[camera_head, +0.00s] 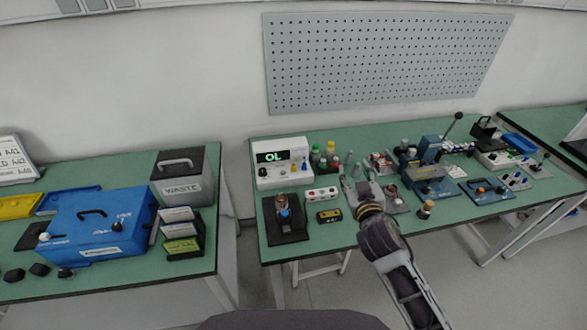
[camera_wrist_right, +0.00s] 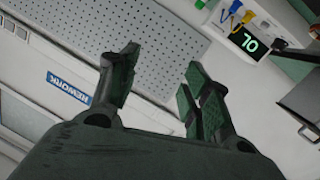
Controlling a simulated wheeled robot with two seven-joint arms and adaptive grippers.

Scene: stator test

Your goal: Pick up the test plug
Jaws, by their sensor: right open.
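My right gripper (camera_head: 364,184) is over the front middle of the green table, among small parts. In the right wrist view its two fingers (camera_wrist_right: 162,75) stand apart with nothing between them. A white meter (camera_head: 284,164) with a green "OL" display stands at the left of this table. It also shows at the upper right of the wrist view (camera_wrist_right: 238,40), with blue and yellow pieces on its front. I cannot tell which small piece is the test plug. My left gripper is not in view.
A dark fixture (camera_head: 287,235) holds a part with a blue piece. A white strip (camera_head: 322,194) and a yellow-black device (camera_head: 329,216) lie left of the gripper. Blue fixtures (camera_head: 486,190) crowd the right side. A perforated panel (camera_head: 385,60) hangs behind.

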